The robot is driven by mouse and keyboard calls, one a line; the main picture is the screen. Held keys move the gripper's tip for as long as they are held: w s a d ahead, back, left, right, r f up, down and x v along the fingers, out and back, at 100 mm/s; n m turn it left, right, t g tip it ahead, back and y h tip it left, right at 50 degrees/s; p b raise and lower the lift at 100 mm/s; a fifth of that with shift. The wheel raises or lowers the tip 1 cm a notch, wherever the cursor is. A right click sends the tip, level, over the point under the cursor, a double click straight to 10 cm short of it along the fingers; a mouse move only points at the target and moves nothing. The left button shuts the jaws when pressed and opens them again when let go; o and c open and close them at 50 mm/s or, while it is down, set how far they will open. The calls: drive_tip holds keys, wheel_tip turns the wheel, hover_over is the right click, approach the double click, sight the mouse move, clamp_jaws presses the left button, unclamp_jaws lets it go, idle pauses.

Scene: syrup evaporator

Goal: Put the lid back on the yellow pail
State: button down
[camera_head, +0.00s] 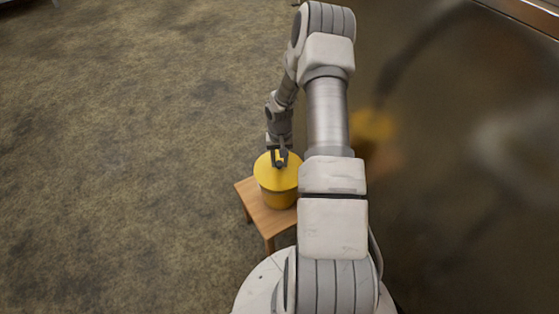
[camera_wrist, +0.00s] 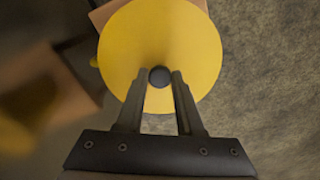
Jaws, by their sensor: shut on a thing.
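The yellow pail (camera_head: 277,197) stands upright on a small wooden stool. The round yellow lid (camera_head: 268,173) is at the pail's top, and it fills the middle of the wrist view (camera_wrist: 160,40). A dark round knob (camera_wrist: 160,77) sits at the lid's centre. My gripper (camera_head: 279,163) is over the lid, and in the wrist view its fingers (camera_wrist: 159,80) are shut on the knob from both sides. The lid looks level and lined up over the pail. I cannot tell if its rim touches the pail all round.
The wooden stool (camera_head: 247,197) has a small top with little free room around the pail. A large shiny metal wall (camera_head: 450,130) stands to the right and reflects the pail and arm. The mottled floor (camera_head: 120,150) to the left is clear.

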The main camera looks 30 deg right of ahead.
unclamp_jaws()
idle(0.5)
drive_tip(key=shift+r, duration=0.1)
drive_tip(key=shift+r+p, duration=2.25)
drive_tip(key=shift+r, duration=1.2)
clamp_jaws()
